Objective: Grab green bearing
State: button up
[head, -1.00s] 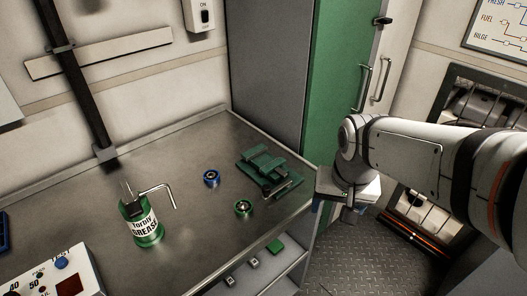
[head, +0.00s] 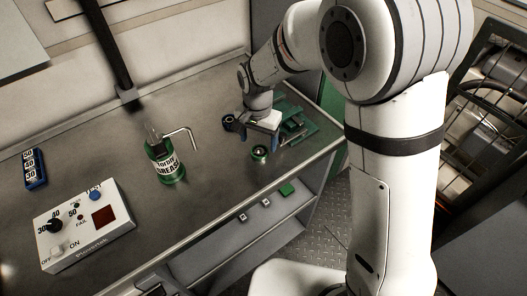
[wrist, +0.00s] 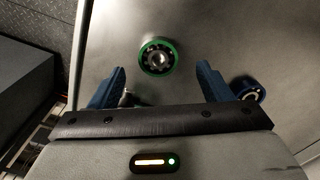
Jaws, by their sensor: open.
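The green bearing (head: 260,153) lies flat on the metal bench near its front edge. In the wrist view the green bearing (wrist: 156,58) sits just beyond the fingertips, roughly between their lines, with nothing touching it. My gripper (head: 262,128) is over the bench just behind the green bearing. In the wrist view my gripper (wrist: 161,70) shows two blue fingers spread wide, empty.
A blue bearing (wrist: 248,90) lies close to the right finger; it also shows in the head view (head: 229,122). A green vise-like fixture (head: 295,122) stands to the right. A grease bottle (head: 164,162) and a control box (head: 86,222) stand to the left.

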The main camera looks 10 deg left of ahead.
aim_at(260, 151)
notch_tip(260, 151, down, 4)
jog(key=shift+d+f+p, duration=0.1)
jog(key=shift+d+p, duration=0.05)
jog(key=shift+p, duration=0.15)
jog(key=shift+c, duration=0.3)
jog(key=c, duration=1.1)
